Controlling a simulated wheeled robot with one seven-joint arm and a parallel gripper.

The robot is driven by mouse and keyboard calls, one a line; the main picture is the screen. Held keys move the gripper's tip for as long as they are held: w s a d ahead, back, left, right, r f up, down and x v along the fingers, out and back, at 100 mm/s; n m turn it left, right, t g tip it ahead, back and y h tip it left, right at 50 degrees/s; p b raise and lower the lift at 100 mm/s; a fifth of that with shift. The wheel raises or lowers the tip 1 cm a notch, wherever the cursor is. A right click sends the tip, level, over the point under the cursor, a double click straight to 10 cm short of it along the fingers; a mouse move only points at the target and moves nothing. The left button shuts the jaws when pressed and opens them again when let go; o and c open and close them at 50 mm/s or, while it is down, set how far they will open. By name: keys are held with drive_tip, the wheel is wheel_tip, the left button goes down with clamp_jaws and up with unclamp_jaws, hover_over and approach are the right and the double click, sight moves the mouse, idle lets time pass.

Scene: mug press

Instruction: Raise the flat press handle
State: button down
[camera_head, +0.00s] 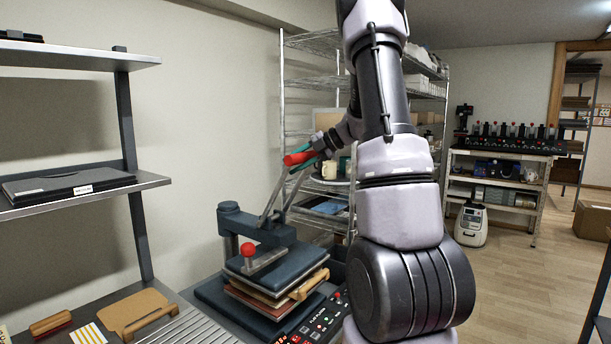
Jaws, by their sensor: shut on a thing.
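The flat press (240,240) stands on the bench at lower centre, with a dark post and dark blue plates. Its handle has a red grip (297,158) at the top of two grey metal bars (272,203) that rise from the press head. My gripper (305,160), with teal-edged fingers, is shut on the red grip, above and to the right of the press. Boards and a wooden piece lie stacked between the plates. My arm hides part of the area right of the press.
A control panel (318,324) with buttons lies in front of the press. A wire rack (315,85) with mugs stands behind. Shelves (75,195) stand at left.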

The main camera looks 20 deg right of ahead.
drive_tip(key=shift+w+a+r, duration=0.25)
drive_tip(key=shift+w+a, duration=0.1)
drive_tip(key=shift+w, duration=0.25)
drive_tip(key=shift+w+a+r, duration=0.2)
drive_tip(key=shift+w+a, duration=0.15)
drive_tip(key=shift+w, duration=0.2)
drive_tip(key=shift+f, duration=0.1)
drive_tip(key=shift+c, duration=2.4)
unclamp_jaws()
drive_tip(key=v, duration=1)
drive_tip(key=shift+s+d+r, duration=0.15)
drive_tip(key=shift+d+r, duration=0.1)
